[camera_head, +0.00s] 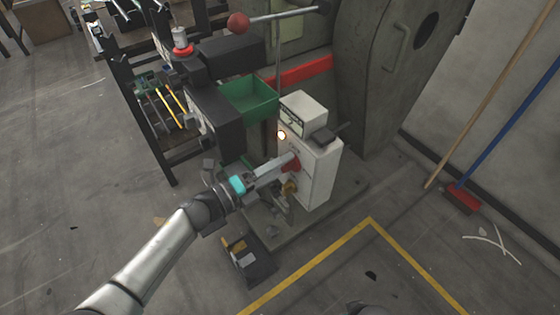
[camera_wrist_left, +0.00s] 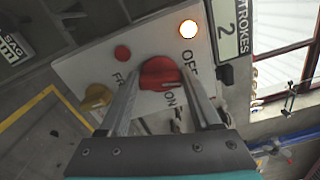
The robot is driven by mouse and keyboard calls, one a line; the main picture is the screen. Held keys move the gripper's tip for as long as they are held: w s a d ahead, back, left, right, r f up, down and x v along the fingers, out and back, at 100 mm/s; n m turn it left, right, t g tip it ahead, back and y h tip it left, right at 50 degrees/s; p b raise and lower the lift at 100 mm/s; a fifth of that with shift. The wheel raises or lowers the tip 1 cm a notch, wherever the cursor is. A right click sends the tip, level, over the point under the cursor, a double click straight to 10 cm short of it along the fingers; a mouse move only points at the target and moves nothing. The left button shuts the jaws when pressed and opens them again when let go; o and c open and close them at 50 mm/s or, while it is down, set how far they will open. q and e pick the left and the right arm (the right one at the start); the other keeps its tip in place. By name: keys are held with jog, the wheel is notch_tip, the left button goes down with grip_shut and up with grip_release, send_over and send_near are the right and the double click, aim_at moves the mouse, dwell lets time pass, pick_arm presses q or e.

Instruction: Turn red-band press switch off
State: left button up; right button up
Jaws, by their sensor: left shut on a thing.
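The press's white control box (camera_head: 318,172) stands below the red band (camera_head: 302,70). Its red switch (camera_head: 291,163) is on the side facing my left arm. In the left wrist view the red switch (camera_wrist_left: 160,72) sits near lettering that reads OFF and ON. My left gripper (camera_head: 284,166) is shut on this switch, a finger on either side of it in the left wrist view (camera_wrist_left: 163,88). The fingers partly hide the switch, and I cannot tell which mark it points to. A lamp (camera_wrist_left: 188,29) above it is lit. My right gripper is not in view.
On the panel are a small red button (camera_wrist_left: 122,53) and a yellow knob (camera_wrist_left: 97,97). A green bin (camera_head: 250,97) and a red-ball lever (camera_head: 238,24) are close by. A dark box (camera_head: 249,262) lies on the floor. Yellow-lined floor at the lower right is mostly clear.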

pick_arm(q)
jog(key=shift+n+p, duration=0.5)
jog(key=shift+n, duration=1)
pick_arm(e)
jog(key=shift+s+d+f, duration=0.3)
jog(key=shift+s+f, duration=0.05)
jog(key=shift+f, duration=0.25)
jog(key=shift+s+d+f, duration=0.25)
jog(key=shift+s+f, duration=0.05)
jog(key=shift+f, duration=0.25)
pick_arm(q)
jog(key=shift+f, duration=0.1)
jog(key=o, duration=1.4)
jog(key=shift+a, duration=0.1)
jog(key=p+v, duration=0.2)
jog(key=v, duration=1.3)
jog(key=shift+s+p, duration=0.1)
jog(key=shift+p, duration=0.2)
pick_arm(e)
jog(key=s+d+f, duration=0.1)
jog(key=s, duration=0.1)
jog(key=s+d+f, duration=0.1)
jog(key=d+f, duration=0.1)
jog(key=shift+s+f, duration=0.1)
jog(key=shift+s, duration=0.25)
